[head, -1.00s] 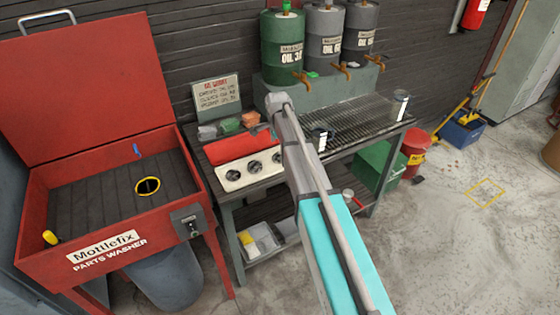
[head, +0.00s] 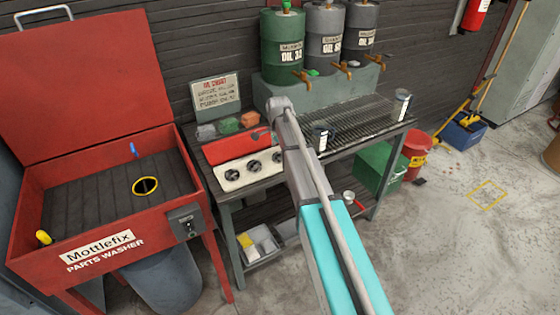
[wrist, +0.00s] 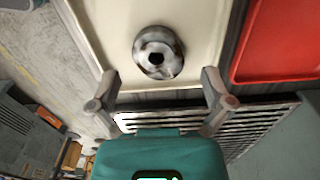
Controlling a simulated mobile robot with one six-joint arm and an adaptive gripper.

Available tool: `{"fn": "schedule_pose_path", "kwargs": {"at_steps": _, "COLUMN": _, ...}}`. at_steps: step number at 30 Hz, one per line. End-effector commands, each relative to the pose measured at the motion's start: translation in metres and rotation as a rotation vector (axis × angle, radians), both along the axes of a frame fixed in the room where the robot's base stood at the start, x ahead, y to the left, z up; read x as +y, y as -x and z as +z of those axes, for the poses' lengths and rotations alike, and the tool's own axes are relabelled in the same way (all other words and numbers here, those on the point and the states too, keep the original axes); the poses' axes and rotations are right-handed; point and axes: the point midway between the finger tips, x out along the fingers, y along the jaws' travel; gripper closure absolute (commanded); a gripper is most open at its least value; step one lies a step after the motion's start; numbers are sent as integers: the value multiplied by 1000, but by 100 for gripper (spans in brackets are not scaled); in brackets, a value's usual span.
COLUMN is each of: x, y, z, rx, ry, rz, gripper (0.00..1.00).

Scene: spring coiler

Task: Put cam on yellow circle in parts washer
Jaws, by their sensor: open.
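A cream tray (head: 228,184) on the workbench holds three round, dark metal parts that look like cams. In the wrist view one cam (wrist: 158,52), shiny grey with a dark centre hole, lies flat on the cream tray (wrist: 108,35). My gripper (wrist: 158,82) is open and empty. Its fingertips are on either side of the tray's near edge, with the cam just beyond them and not between them. In the head view my arm hides most of the gripper. The yellow circle (head: 134,187) is a ring on the dark floor of the red parts washer (head: 110,228).
A red tray (head: 228,149) lies behind the cream tray, and a slotted metal grate (head: 350,122) is to its right. Oil drums (head: 283,48) with taps stand behind. The washer lid (head: 85,85) is raised. A yellow-ended item (head: 43,237) lies at the washer's left.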

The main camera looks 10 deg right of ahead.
Motion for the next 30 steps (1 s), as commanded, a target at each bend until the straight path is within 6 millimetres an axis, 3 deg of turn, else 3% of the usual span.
{"fn": "schedule_pose_path", "kwargs": {"at_steps": 9, "x": 0, "y": 0, "z": -22, "rx": 0, "ry": 0, "rz": 0, "gripper": 0}}
{"fn": "schedule_pose_path", "kwargs": {"at_steps": 30, "x": 1, "y": 0, "z": -23, "rx": 0, "ry": 0, "rz": 1, "gripper": 2}}
